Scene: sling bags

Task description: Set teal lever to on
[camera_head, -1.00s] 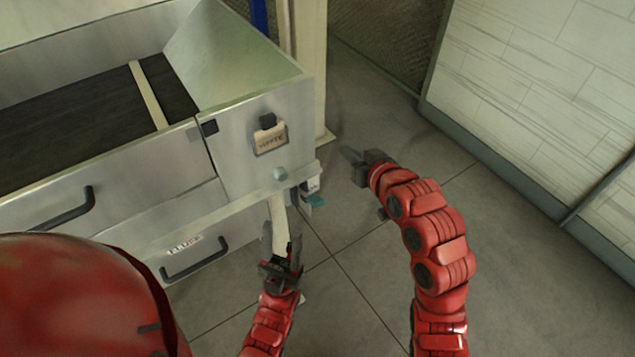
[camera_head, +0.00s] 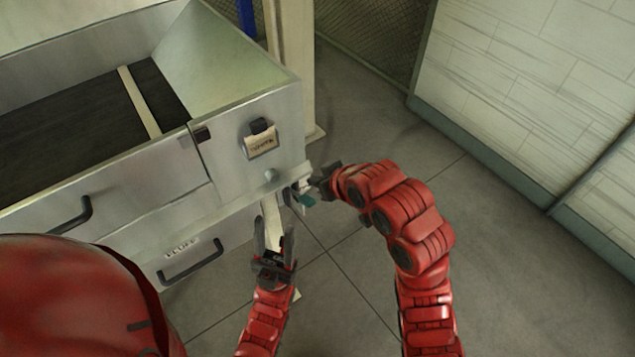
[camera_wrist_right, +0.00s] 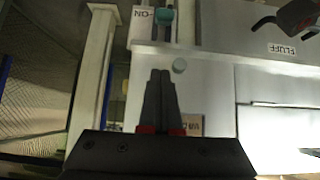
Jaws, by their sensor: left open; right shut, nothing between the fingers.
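The teal lever (camera_head: 306,200) sticks out at the lower right corner of the metal machine. In the right wrist view its teal knob (camera_wrist_right: 164,16) sits near the top edge in a dark slot beside a white ON label (camera_wrist_right: 142,14), seen upside down. My right gripper (camera_head: 320,184) is shut and empty, close to the lever; the head view does not show clearly whether they touch. In the wrist view its fingertips (camera_wrist_right: 160,74) appear apart from the knob. My left gripper (camera_head: 276,236) is open in front of the machine's pale leg, lower left of the lever.
The machine (camera_head: 225,180) has a tagged latch (camera_head: 261,142), a round knob (camera_head: 271,175), dark handles and a FLUFF label (camera_head: 181,247). A pale post (camera_head: 290,70) stands behind it. A white panelled wall (camera_head: 535,90) is at the right. Open floor (camera_head: 385,130) lies between.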

